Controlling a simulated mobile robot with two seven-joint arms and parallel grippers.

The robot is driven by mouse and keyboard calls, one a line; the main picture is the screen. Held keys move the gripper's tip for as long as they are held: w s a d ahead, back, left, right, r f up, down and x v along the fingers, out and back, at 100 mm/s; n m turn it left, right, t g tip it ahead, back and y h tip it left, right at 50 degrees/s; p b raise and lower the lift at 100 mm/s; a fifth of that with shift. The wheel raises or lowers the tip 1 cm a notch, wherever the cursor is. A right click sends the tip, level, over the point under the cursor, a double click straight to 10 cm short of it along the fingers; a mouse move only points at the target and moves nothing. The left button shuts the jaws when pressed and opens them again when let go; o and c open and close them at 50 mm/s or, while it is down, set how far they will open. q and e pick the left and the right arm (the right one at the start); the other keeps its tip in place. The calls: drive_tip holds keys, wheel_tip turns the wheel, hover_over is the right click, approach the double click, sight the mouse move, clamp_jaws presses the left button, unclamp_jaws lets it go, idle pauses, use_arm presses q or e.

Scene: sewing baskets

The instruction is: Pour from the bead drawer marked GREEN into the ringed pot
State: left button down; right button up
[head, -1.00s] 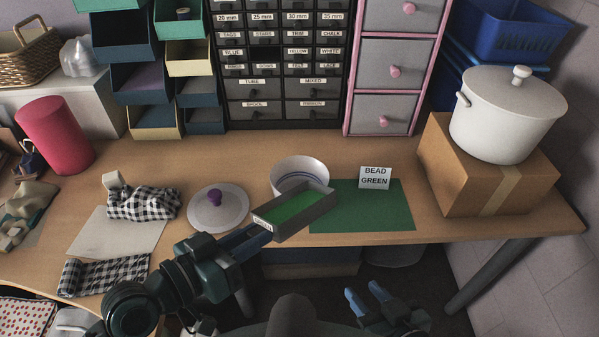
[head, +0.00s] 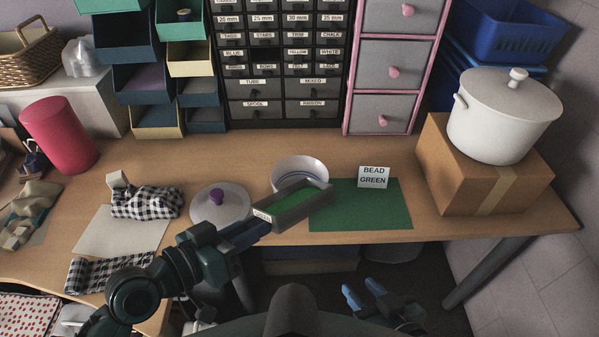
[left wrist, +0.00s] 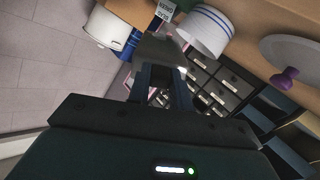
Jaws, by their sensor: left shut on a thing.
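The grey bead drawer (head: 318,203) holds green beads. My left gripper (head: 261,226) is shut on its label end and holds it off the table, in front of the white pot with blue rings (head: 298,168). The drawer hides the pot's lower front. In the left wrist view the drawer (left wrist: 157,50) and the ringed pot (left wrist: 207,30) are close together; I cannot tell whether they touch. No beads are seen falling. A card reading BEAD GREEN (head: 374,177) stands on the green mat (head: 365,210). My right gripper (head: 362,291) is open and empty, below the table's front edge.
A lid with a purple knob (head: 232,207) lies left of the ringed pot. A cardboard box (head: 470,185) with a lidded white pot (head: 500,125) stands at the right. Drawer cabinets (head: 283,80) line the back. The green mat is otherwise clear.

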use_arm(q)
drive_tip(key=shift+w+a+r+n+g+p, duration=0.15)
drive_tip(key=shift+w+r+n+g+p, duration=0.15)
drive_tip(key=shift+w+r+p, duration=0.45)
use_arm(e)
drive_tip(key=shift+s+r, duration=0.1)
drive_tip(key=shift+r, duration=0.55)
use_arm(q)
drive_tip(key=shift+w+a+r+p, duration=0.15)
drive_tip(key=shift+w+p, duration=0.1)
drive_tip(key=shift+p, duration=0.6)
use_arm(e)
drive_tip(key=shift+s+d+r+n, duration=0.15)
drive_tip(key=shift+r+n, duration=0.1)
drive_tip(key=shift+n, duration=0.15)
use_arm(q)
drive_tip(key=shift+w+r+n+p, duration=0.25)
drive_tip(key=shift+n+p, duration=0.15)
drive_tip(key=shift+p, duration=0.05)
use_arm(e)
drive_tip(key=shift+r, duration=0.4)
use_arm(q)
drive_tip(key=shift+w+a+n+g+p, duration=0.15)
drive_tip(key=shift+w+n+g+p, duration=0.15)
drive_tip(key=shift+w+g+p, duration=0.25)
use_arm(e)
drive_tip(key=shift+d+r, duration=0.1)
drive_tip(key=shift+r, duration=0.25)
